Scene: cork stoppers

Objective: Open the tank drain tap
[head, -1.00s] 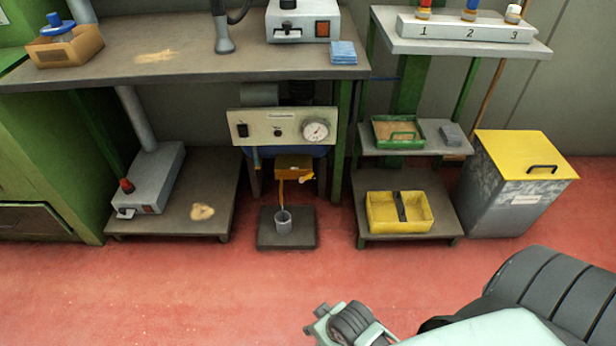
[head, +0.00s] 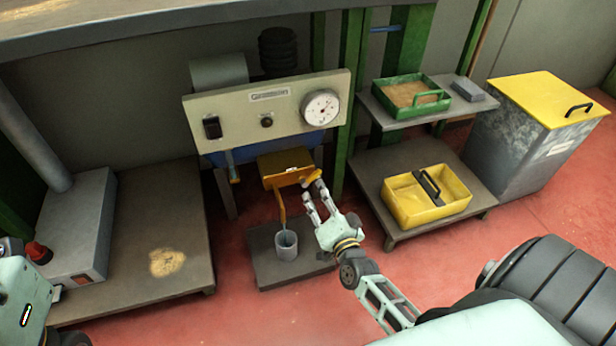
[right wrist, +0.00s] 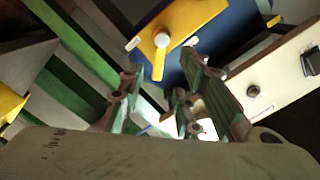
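The blue tank (head: 305,145) shows below and behind the control panel (head: 265,112); it also shows in the right wrist view (right wrist: 225,50). A yellow-orange block (head: 284,164) sits at its front, with the yellow tap lever (head: 311,179) at its right side. In the right wrist view the lever (right wrist: 158,64) hangs from a round pale knob (right wrist: 161,40). My right gripper (head: 313,192) is open, its fingertips just below the lever. In the right wrist view the lever's end appears between the open fingers (right wrist: 160,76); contact cannot be told. My left gripper is out of view.
At right, a shelf holds a green tray (head: 411,97) above a yellow tray (head: 426,193). A grey bin (head: 535,125) stands farther right. The red floor in front is clear.

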